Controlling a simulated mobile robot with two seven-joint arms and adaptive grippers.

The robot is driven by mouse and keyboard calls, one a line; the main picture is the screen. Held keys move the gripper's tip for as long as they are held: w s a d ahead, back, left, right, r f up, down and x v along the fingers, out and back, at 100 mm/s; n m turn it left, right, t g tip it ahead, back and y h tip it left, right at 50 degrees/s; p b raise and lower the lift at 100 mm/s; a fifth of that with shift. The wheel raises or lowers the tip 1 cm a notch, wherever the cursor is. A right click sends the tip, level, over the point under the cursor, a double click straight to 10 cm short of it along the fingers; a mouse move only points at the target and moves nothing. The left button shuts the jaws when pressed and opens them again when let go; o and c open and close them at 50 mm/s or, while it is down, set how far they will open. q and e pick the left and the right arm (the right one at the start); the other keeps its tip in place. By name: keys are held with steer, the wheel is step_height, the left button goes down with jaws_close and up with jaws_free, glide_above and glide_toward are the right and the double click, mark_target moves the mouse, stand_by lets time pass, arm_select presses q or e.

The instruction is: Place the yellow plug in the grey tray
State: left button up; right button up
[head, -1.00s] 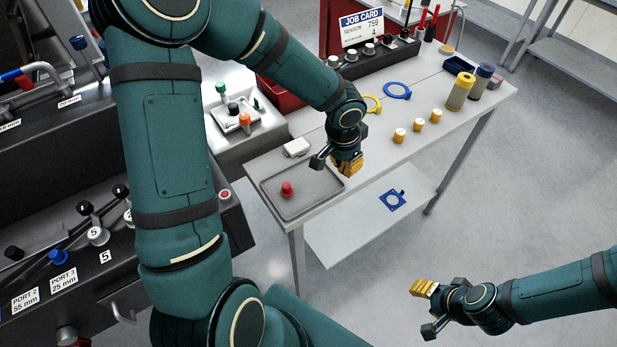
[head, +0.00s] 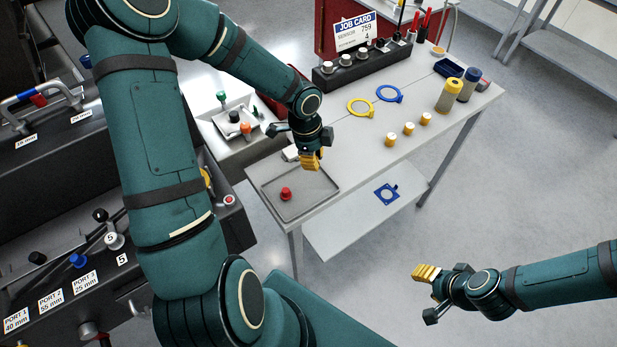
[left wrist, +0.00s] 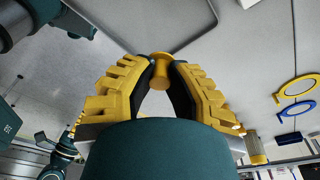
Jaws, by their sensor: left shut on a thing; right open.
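The grey tray (head: 318,204) lies on the near left end of the table, with a red plug (head: 286,193) standing in it. My left gripper (head: 311,161) is over the tray's far edge. In the left wrist view, the left gripper (left wrist: 160,75) is shut on a yellow plug (left wrist: 160,72), gripped between the fingertips. The tray rim (left wrist: 150,48) shows beyond the fingertips there. The held plug is hidden by the fingers in the head view. My right gripper (head: 427,294) is open and empty, over the floor at the lower right.
Several small yellow-topped pieces, such as this one (head: 408,129), stand along the table's right side. Most of the tray floor is clear.

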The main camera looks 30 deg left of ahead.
mark_target(315, 182)
arm_select(q)
step_height(315, 182, down, 3)
steer(key=shift+w+f, duration=0.1)
step_height(315, 182, down, 3)
steer(key=shift+r+b, duration=0.1)
steer(key=shift+b, duration=0.35)
steer(key=shift+f, duration=0.35)
steer(key=o, duration=0.7)
steer(key=shift+f, duration=0.15)
